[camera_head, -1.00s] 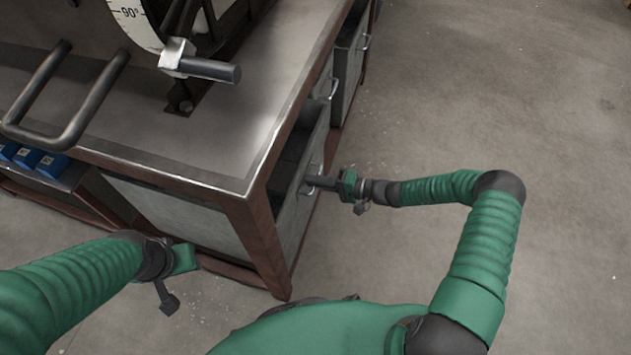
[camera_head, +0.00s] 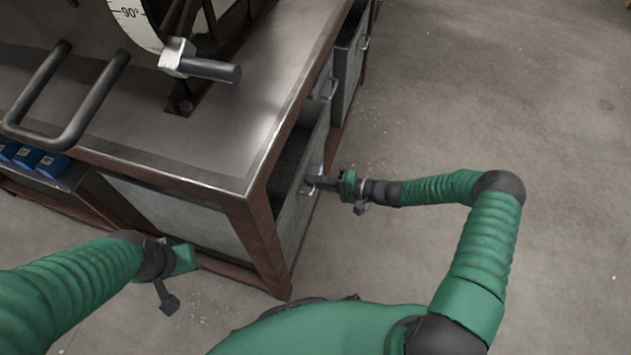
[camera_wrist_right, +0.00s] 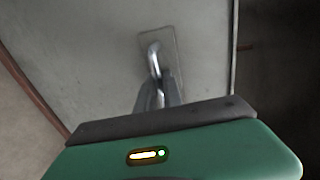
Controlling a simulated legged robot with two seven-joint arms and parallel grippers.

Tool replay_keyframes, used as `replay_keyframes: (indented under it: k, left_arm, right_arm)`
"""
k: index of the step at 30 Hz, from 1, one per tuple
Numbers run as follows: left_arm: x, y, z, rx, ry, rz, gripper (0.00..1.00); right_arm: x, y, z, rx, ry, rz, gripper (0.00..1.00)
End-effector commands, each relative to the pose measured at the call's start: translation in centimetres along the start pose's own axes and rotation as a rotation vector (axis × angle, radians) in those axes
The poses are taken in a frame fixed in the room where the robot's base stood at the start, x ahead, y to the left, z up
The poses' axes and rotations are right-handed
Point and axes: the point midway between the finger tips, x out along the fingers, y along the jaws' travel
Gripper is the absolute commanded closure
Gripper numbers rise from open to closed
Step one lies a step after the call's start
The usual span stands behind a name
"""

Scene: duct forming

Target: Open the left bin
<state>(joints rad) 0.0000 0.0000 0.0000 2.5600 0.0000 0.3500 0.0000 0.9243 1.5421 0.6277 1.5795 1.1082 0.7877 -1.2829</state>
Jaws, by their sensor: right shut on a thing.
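The near grey bin (camera_head: 294,222) sits in the side of the workbench, with its front out a little from the red-brown frame and a dark gap showing above it. Its metal handle (camera_wrist_right: 154,60) is on a plate on the bin front. My right gripper (camera_head: 312,183) is at that handle, and in the right wrist view its fingers (camera_wrist_right: 158,92) are shut on it. My left gripper (camera_head: 170,302) hangs low in front of the bench, away from the bin. I cannot tell whether its jaws are open.
The metal-topped workbench (camera_head: 215,130) carries a dark bar handle (camera_head: 75,120) and an angle-scale mechanism (camera_head: 195,65). Other bins with handles (camera_head: 350,60) are farther along the same side. Blue boxes (camera_head: 28,158) sit at the left. The concrete floor (camera_head: 480,90) to the right is clear.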

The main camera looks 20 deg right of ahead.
Motion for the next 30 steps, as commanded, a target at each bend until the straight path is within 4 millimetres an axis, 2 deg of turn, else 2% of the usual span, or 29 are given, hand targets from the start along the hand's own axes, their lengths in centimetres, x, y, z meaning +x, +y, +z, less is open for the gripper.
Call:
replay_keyframes:
  k: [9, 14, 20, 30]
  left_arm:
    - [0.0, 0.0, 0.0, 0.0, 0.0, 0.0, 0.64]
    - [-0.4, 0.0, -0.1, 0.0, 0.0, 0.0, 0.64]
    - [-1.3, 0.0, -0.3, 0.0, 0.0, 0.0, 0.64]
    - [-1.8, 0.0, -0.4, 0.0, 0.0, 0.0, 0.64]
  right_arm:
    - [-0.3, 0.5, 0.0, 0.002, 0.002, 0.01, 1.0]
    - [-1.6, 0.7, -0.1, 0.002, 0.005, 0.01, 1.0]
    - [-5.2, 1.3, -0.2, 0.002, 0.007, 0.012, 1.0]
    - [-14.2, 3.5, -0.1, 0.003, 0.008, 0.012, 1.0]
